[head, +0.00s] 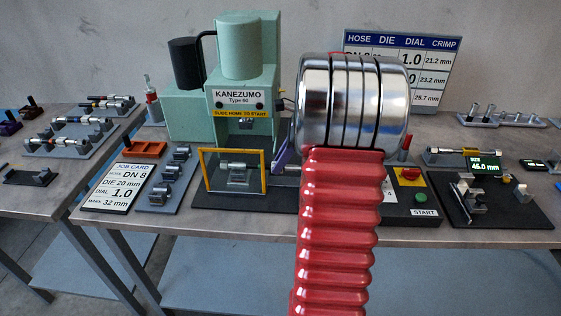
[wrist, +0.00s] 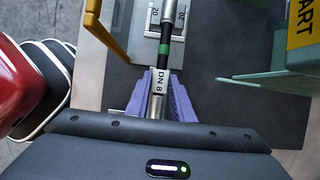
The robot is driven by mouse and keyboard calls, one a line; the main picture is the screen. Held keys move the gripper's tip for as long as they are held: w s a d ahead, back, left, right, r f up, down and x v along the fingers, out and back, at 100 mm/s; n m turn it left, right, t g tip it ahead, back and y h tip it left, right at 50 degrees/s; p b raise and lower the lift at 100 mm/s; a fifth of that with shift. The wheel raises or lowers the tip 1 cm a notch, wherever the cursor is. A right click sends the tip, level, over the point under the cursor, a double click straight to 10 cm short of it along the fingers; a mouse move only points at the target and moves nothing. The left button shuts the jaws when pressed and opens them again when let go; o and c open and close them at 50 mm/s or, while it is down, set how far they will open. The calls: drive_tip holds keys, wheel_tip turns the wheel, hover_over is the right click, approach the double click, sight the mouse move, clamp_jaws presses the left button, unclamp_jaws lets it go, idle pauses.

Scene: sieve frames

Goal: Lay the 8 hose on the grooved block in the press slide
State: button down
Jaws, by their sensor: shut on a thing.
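My gripper (wrist: 160,88) has purple fingers, shut on the DN 8 hose (wrist: 165,58) by its near metal end, beside the white DN 8 tag. The hose is short and black with a green band and metal ends. Its far end lies over the groove of the grooved block (wrist: 152,30), between two "20" marks. In the head view the block (head: 239,181) stands in the press slide behind the yellow-framed guard (head: 203,172), with the metal end at its top; I cannot tell whether they touch. One purple finger (head: 281,156) shows there; my red arm hides the rest.
The green press (head: 240,130) stands behind the slide. Left of it are a rack of dies (head: 170,180) and the job card (head: 121,188). A left table holds hose racks (head: 75,140).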

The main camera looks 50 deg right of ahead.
drive_tip(key=shift+f, duration=0.45)
idle(0.4)
drive_tip(key=c, duration=1.5)
unclamp_jaws()
drive_tip(key=shift+o, duration=0.2)
drive_tip(key=v, duration=1.3)
drive_tip(key=shift+s+r, duration=0.15)
drive_tip(key=shift+r, duration=0.15)
drive_tip(key=shift+d, duration=0.15)
